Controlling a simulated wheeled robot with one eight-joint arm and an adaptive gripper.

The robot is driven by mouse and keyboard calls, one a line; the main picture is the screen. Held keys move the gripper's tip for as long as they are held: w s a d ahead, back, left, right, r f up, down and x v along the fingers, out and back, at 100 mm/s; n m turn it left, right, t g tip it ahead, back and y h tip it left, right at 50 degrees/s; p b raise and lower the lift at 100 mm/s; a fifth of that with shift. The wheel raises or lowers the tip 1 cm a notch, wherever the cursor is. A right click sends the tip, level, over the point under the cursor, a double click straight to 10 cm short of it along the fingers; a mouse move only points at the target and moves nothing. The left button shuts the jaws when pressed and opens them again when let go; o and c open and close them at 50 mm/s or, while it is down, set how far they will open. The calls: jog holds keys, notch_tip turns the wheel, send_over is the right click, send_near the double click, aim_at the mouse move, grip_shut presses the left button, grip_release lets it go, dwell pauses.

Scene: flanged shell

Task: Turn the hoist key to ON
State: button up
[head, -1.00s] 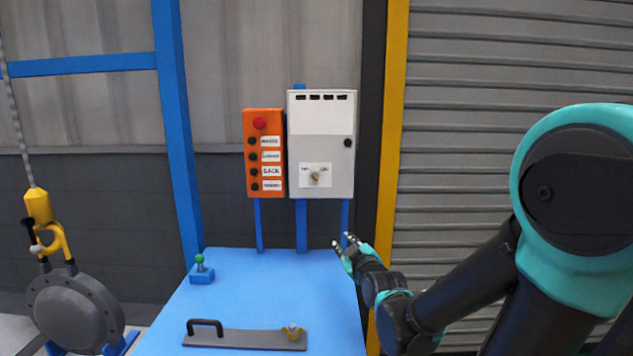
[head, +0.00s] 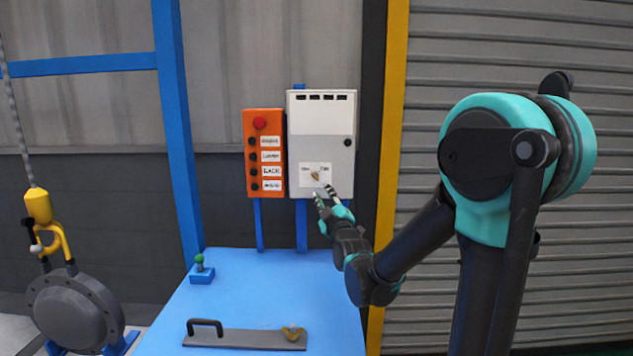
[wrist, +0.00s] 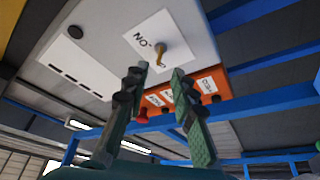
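The hoist key (head: 315,176) is a small brass key on a white label plate low on the grey control box (head: 321,120). In the wrist view the key (wrist: 160,52) stands out from the label, just beyond the fingertips. Part of the label reads as ON, upside down; its other end is hard to read. My gripper (head: 325,194) is just below and right of the key, pointing up at it. In the wrist view my gripper (wrist: 158,70) has its two fingers apart with nothing between them. The fingertips seem not to touch the key.
An orange button box (head: 264,152) with a red button hangs left of the grey box. A yellow hook (head: 48,225) carries a flanged shell (head: 75,312) at left.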

aim_at(315, 177)
jog(key=x, duration=0.8)
jog(key=shift+w, duration=0.1)
jog(key=shift+c, duration=0.6)
grip_shut()
